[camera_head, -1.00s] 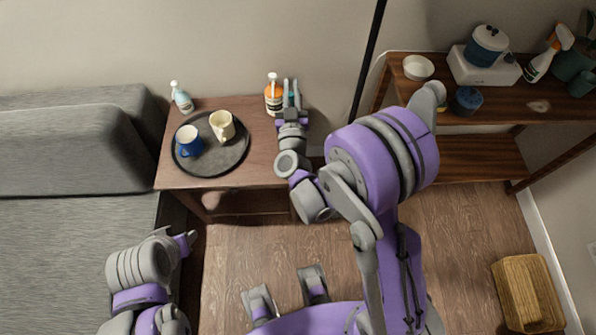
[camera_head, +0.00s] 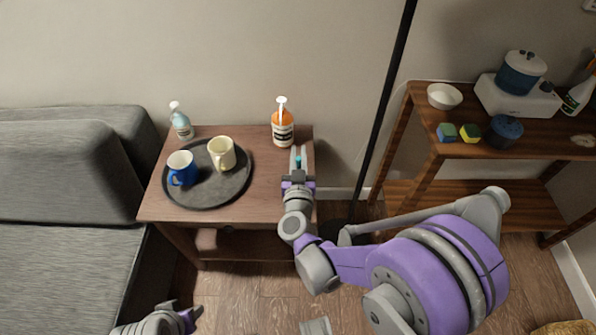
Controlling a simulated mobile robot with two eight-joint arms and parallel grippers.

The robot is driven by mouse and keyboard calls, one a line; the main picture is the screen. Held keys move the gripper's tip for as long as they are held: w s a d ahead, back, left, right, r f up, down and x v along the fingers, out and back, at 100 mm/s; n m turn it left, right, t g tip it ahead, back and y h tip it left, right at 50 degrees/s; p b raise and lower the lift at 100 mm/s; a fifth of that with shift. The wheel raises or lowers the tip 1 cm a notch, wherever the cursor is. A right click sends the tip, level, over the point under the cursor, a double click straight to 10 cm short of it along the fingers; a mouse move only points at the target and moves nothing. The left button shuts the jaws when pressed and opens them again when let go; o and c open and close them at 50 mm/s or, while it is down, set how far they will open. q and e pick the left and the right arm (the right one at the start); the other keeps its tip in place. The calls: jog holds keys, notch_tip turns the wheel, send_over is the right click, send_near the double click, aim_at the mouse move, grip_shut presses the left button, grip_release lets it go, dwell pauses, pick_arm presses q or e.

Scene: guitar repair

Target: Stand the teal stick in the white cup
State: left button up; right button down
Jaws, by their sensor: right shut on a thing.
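The white cup (camera_head: 221,155), a cream mug, stands upright on the right part of a dark round tray (camera_head: 206,196) on the wooden side table. My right gripper (camera_head: 298,157) is over the right edge of the table, right of the cup and in front of the orange bottle. It is shut on the teal stick (camera_head: 298,162), and only a short teal part shows between the fingers. Whether the stick touches the table is unclear. My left gripper (camera_head: 188,318) is low at the bottom edge, away from the table, and its finger gap is unclear.
An orange pump bottle (camera_head: 282,127) and a pale spray bottle (camera_head: 181,124) stand at the table's back. A black pole (camera_head: 383,115) rises right of the table, before a shelf (camera_head: 420,108).

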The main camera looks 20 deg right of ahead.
notch_tip(320, 180, down, 4)
jog(key=shift+f+b, duration=0.15)
jog(key=shift+b, duration=0.55)
jog(key=shift+f, duration=0.15)
jog(key=c, duration=0.8)
grip_release()
jog(key=shift+c, duration=0.2)
